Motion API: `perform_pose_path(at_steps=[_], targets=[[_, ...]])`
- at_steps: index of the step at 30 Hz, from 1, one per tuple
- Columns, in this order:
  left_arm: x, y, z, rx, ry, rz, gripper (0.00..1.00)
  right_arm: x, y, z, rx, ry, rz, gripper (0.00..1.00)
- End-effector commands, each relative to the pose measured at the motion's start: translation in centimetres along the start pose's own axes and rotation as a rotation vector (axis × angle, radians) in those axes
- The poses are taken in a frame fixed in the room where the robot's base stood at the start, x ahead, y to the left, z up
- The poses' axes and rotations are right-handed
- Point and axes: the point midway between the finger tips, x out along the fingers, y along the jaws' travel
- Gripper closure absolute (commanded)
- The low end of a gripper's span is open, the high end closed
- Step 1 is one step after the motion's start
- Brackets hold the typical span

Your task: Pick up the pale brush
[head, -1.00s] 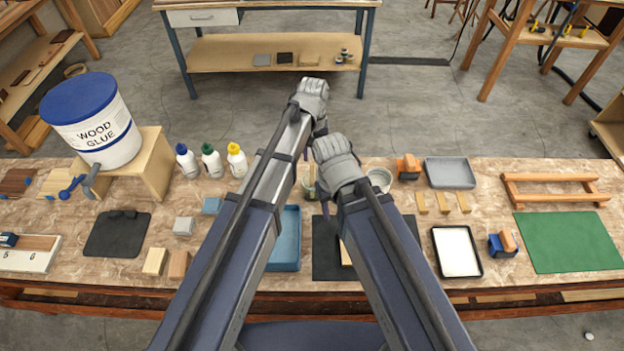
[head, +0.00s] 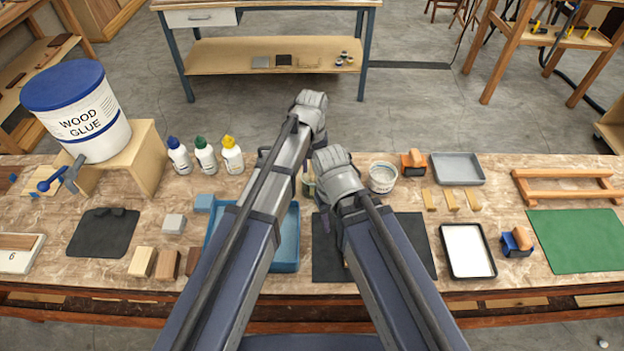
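I cannot make out a pale brush for sure; my arms cover part of the bench's middle. My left gripper (head: 312,108) is raised over the far middle of the bench, its fingers pointing away from me. My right gripper (head: 334,172) is just nearer and to its right, over the bench near a white tub (head: 382,177). The fingertips of both are hidden, so I cannot tell whether they are open or hold anything. A greenish jar (head: 308,186) shows partly between the arms. A dark mat (head: 412,240) lies partly under the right arm.
A wood glue bucket (head: 78,110) stands on a wooden stand (head: 148,160) at left, beside several capped bottles (head: 205,155). A blue tray (head: 287,245), a grey tray (head: 458,168), a white-filled tray (head: 467,250) and a green mat (head: 580,240) crowd the bench.

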Motion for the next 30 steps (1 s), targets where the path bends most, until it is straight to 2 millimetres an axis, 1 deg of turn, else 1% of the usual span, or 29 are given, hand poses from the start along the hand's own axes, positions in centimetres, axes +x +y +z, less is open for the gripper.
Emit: perform_pose_path(at_steps=[1,5,7,14,21,24,30], targets=[[1.4,0.0,0.1,0.000,0.000,0.000,0.65,1.4,-0.1,-0.1,0.000,0.000,0.000,0.50],[2.7,0.0,0.0,0.000,0.000,0.000,0.65,2.6,-0.2,-0.2,0.000,0.000,0.000,0.50],[2.9,0.0,0.0,0.000,0.000,0.000,0.65,2.9,-0.3,-0.2,0.000,0.000,0.000,0.50],[2.7,0.0,0.0,0.000,0.000,0.000,0.65,2.7,-0.3,-0.2,0.000,0.000,0.000,0.50],[2.7,0.0,0.0,0.000,0.000,0.000,0.91,2.7,-0.3,-0.2,0.000,0.000,0.000,0.50],[2.7,0.0,0.0,0.000,0.000,0.000,1.00,2.7,-0.3,-0.2,0.000,0.000,0.000,0.50],[2.7,0.0,0.0,0.000,0.000,0.000,1.00,2.7,-0.3,-0.2,0.000,0.000,0.000,0.50]])
